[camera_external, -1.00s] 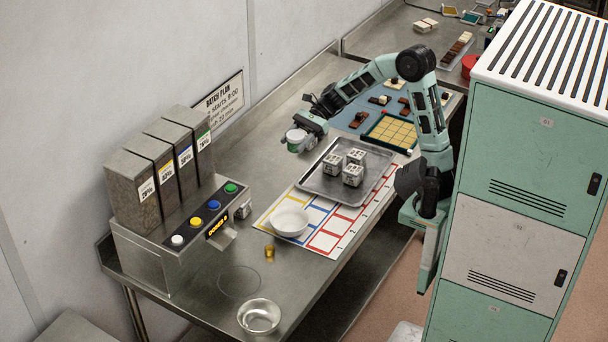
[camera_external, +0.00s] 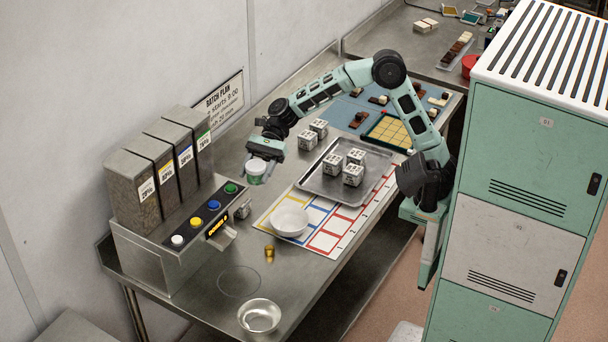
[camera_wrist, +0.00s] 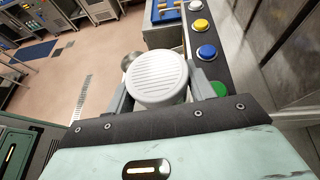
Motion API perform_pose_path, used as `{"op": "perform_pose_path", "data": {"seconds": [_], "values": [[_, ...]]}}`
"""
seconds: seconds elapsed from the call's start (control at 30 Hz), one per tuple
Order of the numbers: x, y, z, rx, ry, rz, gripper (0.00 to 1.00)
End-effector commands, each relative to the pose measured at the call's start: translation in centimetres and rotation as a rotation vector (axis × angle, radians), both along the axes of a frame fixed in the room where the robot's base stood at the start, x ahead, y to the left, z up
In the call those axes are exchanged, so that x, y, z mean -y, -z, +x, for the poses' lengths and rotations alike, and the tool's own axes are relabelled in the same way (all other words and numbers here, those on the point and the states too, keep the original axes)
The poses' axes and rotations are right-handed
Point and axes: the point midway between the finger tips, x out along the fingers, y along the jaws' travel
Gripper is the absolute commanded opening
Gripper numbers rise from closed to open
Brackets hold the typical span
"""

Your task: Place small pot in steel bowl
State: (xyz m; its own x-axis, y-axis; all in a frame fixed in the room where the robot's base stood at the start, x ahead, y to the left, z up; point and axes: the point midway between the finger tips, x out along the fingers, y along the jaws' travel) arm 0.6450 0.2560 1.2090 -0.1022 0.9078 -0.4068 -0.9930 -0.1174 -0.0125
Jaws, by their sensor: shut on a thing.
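My gripper (camera_external: 259,166) is shut on the small pot (camera_external: 256,169), which has a white lid and a green band. It holds the pot above the steel table, to the right of the dispenser's green button. In the wrist view the pot's ribbed white lid (camera_wrist: 157,79) sits between my two fingers (camera_wrist: 160,95). The steel bowl (camera_external: 259,316) stands at the table's near end, well apart from the pot, and looks empty. In the wrist view part of a metal round thing, perhaps the bowl, shows behind the lid (camera_wrist: 130,61).
A dispenser (camera_external: 185,235) with several coloured buttons stands at left. A white bowl (camera_external: 290,221) sits on the colour-printed mat (camera_external: 331,238); a small amber piece (camera_external: 269,251) lies near it. A metal tray (camera_external: 325,187) holds white dice-like cubes. The table around the marked circle (camera_external: 239,281) is clear.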

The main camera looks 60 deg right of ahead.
Motion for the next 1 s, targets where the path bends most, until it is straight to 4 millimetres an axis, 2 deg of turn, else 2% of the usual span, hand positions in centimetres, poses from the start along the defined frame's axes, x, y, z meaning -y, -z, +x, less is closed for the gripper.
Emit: {"op": "perform_pose_path", "data": {"seconds": [0.03, 0.2, 0.3, 0.4, 0.6, 0.8, 1.0], "values": [[-2.8, -0.2, -1.3, -0.002, -0.038, 0.002, 0.28], [-10.6, -0.2, -5.5, -0.003, -0.125, 0.007, 0.28], [-14.6, -0.2, -8.2, -0.005, -0.169, 0.011, 0.28], [-17.7, -0.2, -10.8, -0.008, -0.203, 0.015, 0.28], [-21.7, -0.1, -14.7, -0.015, -0.249, 0.019, 0.28], [-24.2, -0.1, -17.6, -0.018, -0.28, 0.024, 0.28], [-24.0, 4.4, -17.3, -0.025, -0.275, 0.02, 0.28]]}}
